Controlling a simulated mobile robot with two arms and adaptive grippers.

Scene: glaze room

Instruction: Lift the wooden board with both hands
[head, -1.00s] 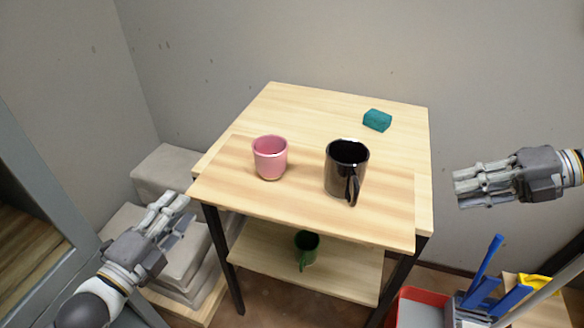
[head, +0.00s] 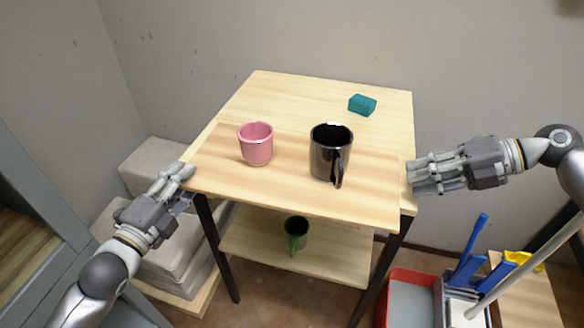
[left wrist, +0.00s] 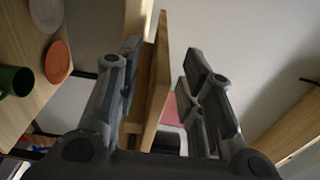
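The wooden board (head: 285,193) lies flat on the table top and juts past its front edge. A pink cup (head: 256,146) and a black mug (head: 328,160) stand upright on it. My left gripper (head: 186,176) is at the board's left edge. In the left wrist view my left gripper (left wrist: 160,75) is open, with the board's edge (left wrist: 158,85) between its fingers and a gap showing on both sides. My right gripper (head: 412,176) is open at the board's right edge; whether it touches the board is not clear.
A teal block (head: 362,104) lies on the table (head: 290,92) behind the board. A green mug (head: 296,231) stands on the lower shelf (head: 330,262). A red bin (head: 405,275) and blue-handled tools (head: 467,262) stand low at the right. Grey slabs (head: 165,262) are stacked at the left.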

